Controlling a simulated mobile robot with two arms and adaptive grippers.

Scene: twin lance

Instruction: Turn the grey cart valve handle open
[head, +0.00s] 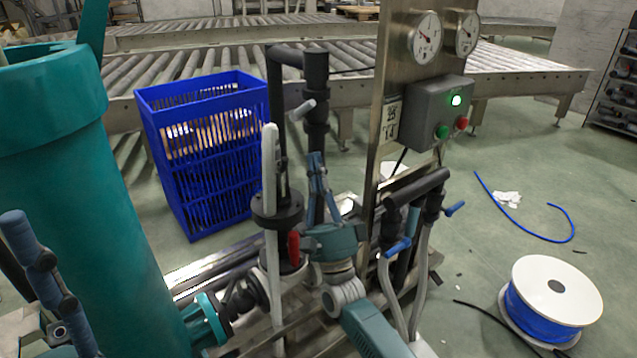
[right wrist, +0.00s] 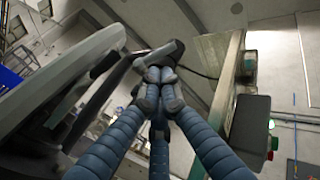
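A short light grey handle (head: 302,110) sits on the black upright pipe (head: 317,85) of the cart in the head view, tilted up to the right.
A long pale lance (head: 270,180) stands close left of the right gripper. A red lever (head: 294,248) and blue levers (head: 397,247) are lower on the cart. A gauge panel (head: 390,60) stands to the right. A blue crate (head: 205,150) is behind left; a cable spool (head: 550,300) lies right.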

